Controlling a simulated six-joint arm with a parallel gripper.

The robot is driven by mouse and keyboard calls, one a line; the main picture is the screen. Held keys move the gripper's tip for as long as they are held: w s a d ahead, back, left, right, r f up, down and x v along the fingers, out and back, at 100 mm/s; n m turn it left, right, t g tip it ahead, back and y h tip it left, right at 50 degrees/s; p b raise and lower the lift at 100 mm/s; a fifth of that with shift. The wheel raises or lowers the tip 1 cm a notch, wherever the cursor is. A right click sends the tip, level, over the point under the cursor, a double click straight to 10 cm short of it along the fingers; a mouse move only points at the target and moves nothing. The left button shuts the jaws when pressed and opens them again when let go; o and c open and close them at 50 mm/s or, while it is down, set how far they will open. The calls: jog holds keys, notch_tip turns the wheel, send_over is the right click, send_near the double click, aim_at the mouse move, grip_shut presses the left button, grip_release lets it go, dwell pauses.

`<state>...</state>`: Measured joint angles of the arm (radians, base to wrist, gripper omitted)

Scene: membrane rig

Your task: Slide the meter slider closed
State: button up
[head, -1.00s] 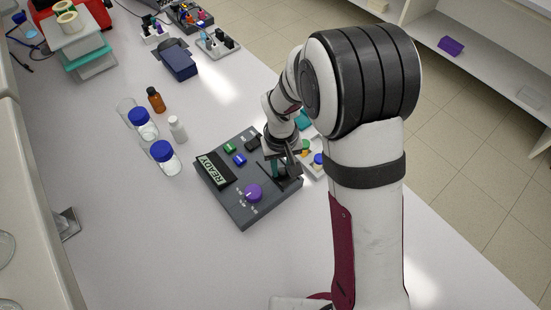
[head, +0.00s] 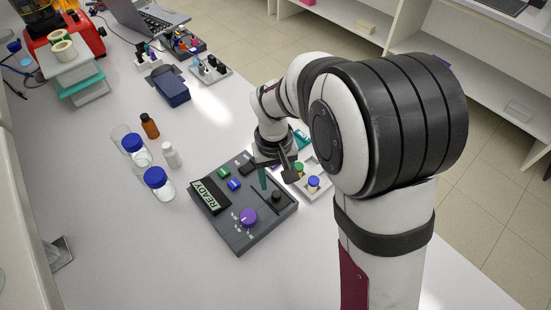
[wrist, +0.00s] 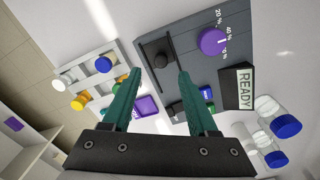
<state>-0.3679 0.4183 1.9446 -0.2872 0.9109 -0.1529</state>
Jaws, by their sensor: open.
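The meter is a dark grey console (head: 226,215) with a READY display (head: 208,197) and a purple dial (head: 248,217). Its slider is a black knob (head: 277,197) in a dark slot, on the console's right side in the head view. In the wrist view the slider knob (wrist: 158,61) shows at the near part of its slot, between and just beyond the fingertips. My gripper (head: 276,180) is open and empty above the console's far right part. Its two teal fingers (wrist: 160,76) stand apart in the wrist view. I cannot tell their exact height above the console.
A white tray (wrist: 108,49) with coloured-capped vials lies close beside the console. Blue-capped jars (head: 158,190), a white bottle (head: 171,155) and an amber bottle (head: 149,126) stand left. The table's front is clear.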

notch_tip(320, 180, up, 9)
jog(key=shift+a+r, duration=0.15)
jog(key=shift+r, duration=0.05)
jog(key=s+d+m+y, duration=0.1)
jog(key=s+d+m, duration=0.3)
jog(key=s, duration=0.7)
jog(key=s+d+m+y, duration=0.1)
jog(key=s+d+m, duration=0.4)
jog(key=s, duration=0.5)
jog(key=shift+s+d+r, duration=0.2)
jog(key=shift+s+r, duration=0.05)
jog(key=shift+s, duration=0.1)
dwell(0.4)
